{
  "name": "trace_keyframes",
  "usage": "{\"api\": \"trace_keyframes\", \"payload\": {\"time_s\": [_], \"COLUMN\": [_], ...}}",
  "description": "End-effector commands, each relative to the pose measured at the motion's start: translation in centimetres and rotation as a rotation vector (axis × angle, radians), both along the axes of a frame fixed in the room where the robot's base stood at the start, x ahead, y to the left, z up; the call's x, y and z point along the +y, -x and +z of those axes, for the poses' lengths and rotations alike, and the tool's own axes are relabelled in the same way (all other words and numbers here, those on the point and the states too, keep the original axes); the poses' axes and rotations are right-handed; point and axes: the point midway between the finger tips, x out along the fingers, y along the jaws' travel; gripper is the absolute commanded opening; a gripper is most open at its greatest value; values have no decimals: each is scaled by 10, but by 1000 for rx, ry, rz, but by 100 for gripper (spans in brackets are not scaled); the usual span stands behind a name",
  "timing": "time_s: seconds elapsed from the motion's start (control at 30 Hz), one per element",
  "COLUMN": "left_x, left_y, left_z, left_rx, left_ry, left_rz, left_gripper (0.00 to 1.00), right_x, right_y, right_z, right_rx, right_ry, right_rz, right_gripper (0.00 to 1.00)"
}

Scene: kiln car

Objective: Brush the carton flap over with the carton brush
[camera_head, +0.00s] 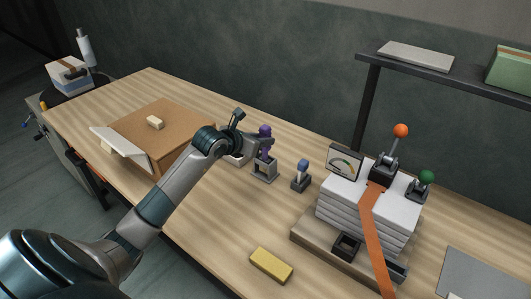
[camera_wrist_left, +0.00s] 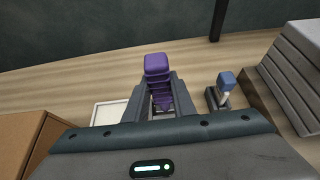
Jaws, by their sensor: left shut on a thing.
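The brown carton (camera_head: 165,125) stands on the bench at the left, with a pale flap (camera_head: 120,146) sloping outward at its front left edge. My left gripper (camera_head: 262,143) is shut on a purple handle, likely the carton brush (camera_head: 265,131). The handle stands upright at a small grey holder (camera_head: 265,171); whether its lower end is still in the holder is hard to tell. In the left wrist view the purple handle (camera_wrist_left: 157,68) rises between the two fingers, its lower part partly hidden. My right gripper is not in view.
A blue-handled tool (camera_head: 302,168) stands in a holder close to the right. A white tray (camera_wrist_left: 110,113) lies left of the gripper. A strapped grey stack (camera_head: 335,211) with levers stands further right. A yellow block (camera_head: 271,265) lies in front. A shelf (camera_head: 450,72) overhangs the back right.

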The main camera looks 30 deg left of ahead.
Motion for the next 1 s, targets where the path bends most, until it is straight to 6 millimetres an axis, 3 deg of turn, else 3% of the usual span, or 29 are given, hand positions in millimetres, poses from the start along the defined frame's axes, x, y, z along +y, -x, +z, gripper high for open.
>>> {"api": "trace_keyframes", "payload": {"time_s": [1.0], "left_x": [0], "left_y": [0], "left_z": [23], "left_rx": [-1], "left_ry": [0], "left_rz": [0], "left_gripper": [0], "right_x": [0], "right_y": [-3], "right_z": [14], "right_rx": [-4], "right_ry": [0], "right_rz": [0], "right_gripper": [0]}}
